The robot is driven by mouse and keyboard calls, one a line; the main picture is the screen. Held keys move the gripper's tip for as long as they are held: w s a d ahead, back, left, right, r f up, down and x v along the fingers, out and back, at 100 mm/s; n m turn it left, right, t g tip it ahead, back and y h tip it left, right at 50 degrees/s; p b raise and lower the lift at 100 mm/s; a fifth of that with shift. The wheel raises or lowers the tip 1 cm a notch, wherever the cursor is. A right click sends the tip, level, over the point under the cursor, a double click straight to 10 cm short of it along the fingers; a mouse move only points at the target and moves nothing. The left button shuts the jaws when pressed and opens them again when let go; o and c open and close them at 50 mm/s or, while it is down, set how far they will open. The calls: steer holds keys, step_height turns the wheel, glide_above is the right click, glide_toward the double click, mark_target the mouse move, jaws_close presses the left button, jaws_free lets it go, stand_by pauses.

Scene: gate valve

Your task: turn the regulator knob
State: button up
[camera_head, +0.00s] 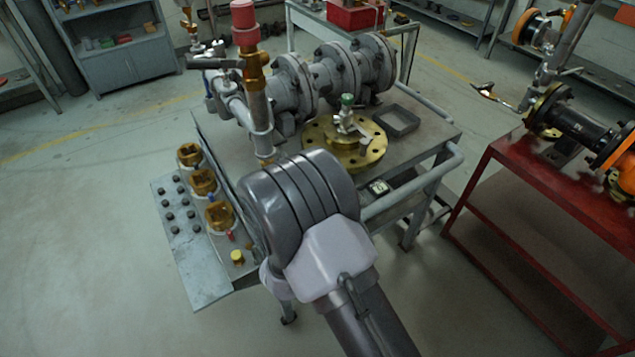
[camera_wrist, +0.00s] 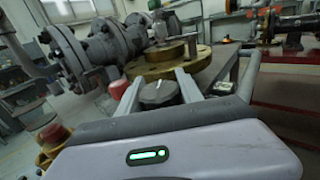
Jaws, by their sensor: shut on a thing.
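The regulator knob (camera_wrist: 160,93) shows in the wrist view as a round grey knob with a pale pointer line on its face. My gripper (camera_wrist: 161,78) has one finger on each side of it, and the jaws are shut on it. The knob sits just in front of a brass flange (camera_wrist: 166,66). In the head view my wrist covers both the gripper and the knob, so the contact is hidden there. How far the knob is turned is hard to judge.
A grey cart (camera_head: 424,131) carries flanged grey pipework (camera_head: 340,72), a tall red-capped valve (camera_head: 244,24) and a black square tray (camera_head: 398,121). A red bench (camera_head: 520,215) stands right. Floor at left is clear.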

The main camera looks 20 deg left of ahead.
steer(key=shift+d+m+h+p, duration=0.2)
steer(key=shift+m+h, duration=0.35)
steer(key=shift+h, duration=0.3)
steer(key=shift+d+m+h+p, duration=0.15)
steer(key=shift+m+h, duration=0.4)
steer(key=shift+h, duration=0.6)
steer(key=o, duration=1.4)
steer(key=p+v, duration=0.2)
steer(key=v, duration=0.3)
steer(key=p+v, duration=0.1)
steer(key=v, duration=0.5)
steer(key=p+v, duration=0.2)
steer(key=v, duration=0.4)
steer(key=shift+s+a+r+p, duration=0.15)
steer(key=shift+s+r+p, duration=0.05)
steer(key=shift+r+p, duration=0.15)
